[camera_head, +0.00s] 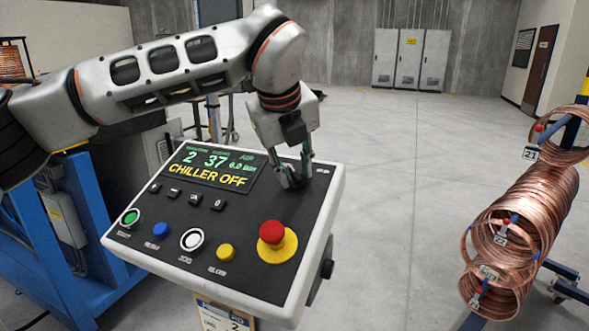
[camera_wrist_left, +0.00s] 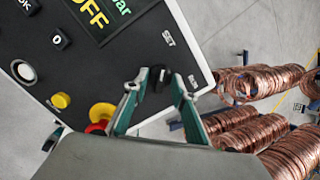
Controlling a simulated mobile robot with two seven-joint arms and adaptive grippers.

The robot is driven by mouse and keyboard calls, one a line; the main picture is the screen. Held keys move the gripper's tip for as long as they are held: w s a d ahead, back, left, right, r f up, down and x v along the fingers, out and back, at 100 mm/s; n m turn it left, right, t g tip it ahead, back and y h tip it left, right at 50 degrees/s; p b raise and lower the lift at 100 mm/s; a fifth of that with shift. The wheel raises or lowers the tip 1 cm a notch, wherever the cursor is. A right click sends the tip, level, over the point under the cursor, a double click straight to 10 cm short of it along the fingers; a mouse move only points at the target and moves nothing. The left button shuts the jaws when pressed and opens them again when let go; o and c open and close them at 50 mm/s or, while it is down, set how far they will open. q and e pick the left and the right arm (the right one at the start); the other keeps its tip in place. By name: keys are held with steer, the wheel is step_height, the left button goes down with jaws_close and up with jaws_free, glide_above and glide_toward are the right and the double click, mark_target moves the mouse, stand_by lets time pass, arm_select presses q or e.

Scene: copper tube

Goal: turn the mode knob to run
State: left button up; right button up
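The control console (camera_head: 335,190) has a display reading "CHILLER OFF". The mode knob, a dark knob (camera_wrist_left: 155,83) near the panel's upper right edge, lies between my left gripper's fingertips in the wrist view. My left gripper (camera_head: 292,180) points down at the panel there, its fingers on either side of the knob; the left gripper (camera_wrist_left: 157,84) also shows in the wrist view. I cannot tell whether both fingertips press on the knob.
A red emergency stop (camera_head: 272,233) on a yellow base is near the gripper. Green (camera_head: 130,216), blue (camera_head: 160,230), white (camera_head: 192,240) and yellow (camera_head: 225,252) buttons line the front. Copper coils (camera_head: 525,225) stand to the right. Open floor lies behind the console.

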arm_select(q)
jaws_close()
